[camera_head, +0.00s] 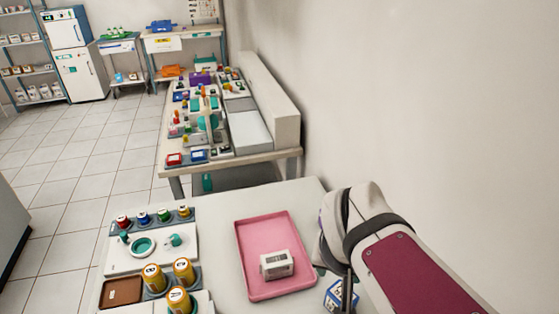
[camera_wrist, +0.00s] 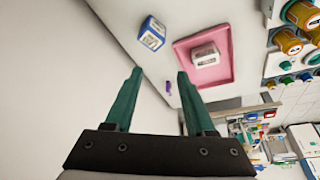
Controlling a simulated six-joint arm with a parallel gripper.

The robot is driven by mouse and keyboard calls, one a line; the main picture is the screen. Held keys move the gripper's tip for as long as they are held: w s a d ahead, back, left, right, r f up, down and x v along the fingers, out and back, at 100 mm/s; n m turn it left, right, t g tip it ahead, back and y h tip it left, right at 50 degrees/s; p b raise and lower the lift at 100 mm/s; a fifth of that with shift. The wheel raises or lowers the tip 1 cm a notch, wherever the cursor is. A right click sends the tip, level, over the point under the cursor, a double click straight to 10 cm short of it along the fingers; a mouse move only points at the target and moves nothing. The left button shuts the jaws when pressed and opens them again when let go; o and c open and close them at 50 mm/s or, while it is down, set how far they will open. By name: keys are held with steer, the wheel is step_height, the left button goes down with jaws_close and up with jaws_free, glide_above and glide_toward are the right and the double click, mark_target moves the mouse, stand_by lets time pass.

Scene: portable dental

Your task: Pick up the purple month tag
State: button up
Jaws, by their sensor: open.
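The purple month tag (camera_wrist: 168,87) is a small purple piece on the pale table top in the wrist view. It lies between the pink tray and the table's wall-side edge. My gripper (camera_wrist: 160,73) is open, with its two green fingers apart and nothing between them. In the wrist view the tag shows in the gap between the fingertips, closer to the right finger; how far below them it lies I cannot tell. In the head view my arm covers most of that part of the table, and the tag cannot be made out clearly.
A pink tray (camera_head: 246,262) holding a white box (camera_head: 277,264) stands beside the tag. A blue-and-white box (camera_wrist: 152,34) stands near the table edge. Orange-capped jars (camera_head: 183,271) stand at the left. The wall (camera_head: 420,100) rises close to the right.

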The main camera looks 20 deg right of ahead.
steer(key=w+d+n+t+y, duration=0.1)
steer(key=w+d+n+t, duration=0.2)
steer(key=w+d+t, duration=0.5)
steer(key=w+d+n+t, duration=0.2)
steer(key=w+d, duration=0.3)
steer(key=w, duration=0.7)
step_height(320, 180, down, 18)
steer(key=x, duration=0.6)
steer(key=a+x, duration=0.1)
steer(key=x, duration=0.2)
steer(key=shift+w+f, duration=0.25)
steer(key=shift+f, duration=0.2)
steer(key=x, duration=0.6)
steer(key=shift+a, duration=0.3)
jaws_close()
